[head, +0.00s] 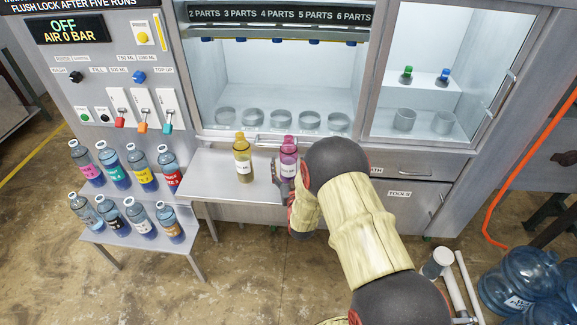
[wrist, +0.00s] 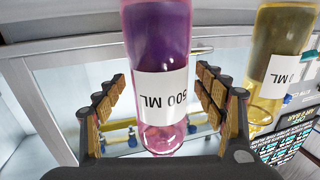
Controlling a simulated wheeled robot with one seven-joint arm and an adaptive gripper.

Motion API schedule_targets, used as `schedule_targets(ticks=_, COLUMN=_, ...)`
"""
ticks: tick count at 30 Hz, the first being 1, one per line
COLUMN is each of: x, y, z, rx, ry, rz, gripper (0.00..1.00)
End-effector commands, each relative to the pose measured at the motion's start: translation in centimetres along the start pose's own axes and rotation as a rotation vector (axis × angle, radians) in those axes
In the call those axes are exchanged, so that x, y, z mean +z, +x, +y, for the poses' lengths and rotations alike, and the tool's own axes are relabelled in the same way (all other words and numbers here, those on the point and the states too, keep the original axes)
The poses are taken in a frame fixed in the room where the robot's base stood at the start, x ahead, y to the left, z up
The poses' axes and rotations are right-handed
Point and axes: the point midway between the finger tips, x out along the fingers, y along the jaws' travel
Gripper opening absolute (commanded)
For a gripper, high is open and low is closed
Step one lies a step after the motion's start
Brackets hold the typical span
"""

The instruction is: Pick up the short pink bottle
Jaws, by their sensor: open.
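The pink bottle (head: 288,160), with a purple-pink body and a white label, stands upright on the small metal shelf (head: 220,190) in front of the cabinet. In the wrist view the pink bottle (wrist: 160,115) fills the middle, its label reading 500 ML upside down. My gripper (head: 284,178) is at the pink bottle's near side, partly hidden by my arm. In the wrist view my gripper (wrist: 162,82) is open, with one finger on each side of the bottle and visible gaps to both.
A yellow bottle (head: 243,160) stands close left of the pink one; it also shows at right in the wrist view (wrist: 280,60). Several labelled bottles stand on a stepped rack (head: 105,238) at left. Large blue water jugs (head: 525,275) lie at lower right.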

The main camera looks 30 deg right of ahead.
Motion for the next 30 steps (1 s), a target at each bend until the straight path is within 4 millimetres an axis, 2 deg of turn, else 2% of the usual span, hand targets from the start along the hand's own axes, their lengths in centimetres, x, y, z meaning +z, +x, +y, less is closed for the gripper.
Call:
schedule_targets(ticks=5, x=-0.05, y=-0.01, z=0.00, rx=0.000, ry=0.000, rz=0.000, gripper=0.70)
schedule_targets(ticks=30, x=-0.05, y=-0.04, z=-0.01, rx=0.000, ry=0.000, rz=0.000, gripper=0.22)
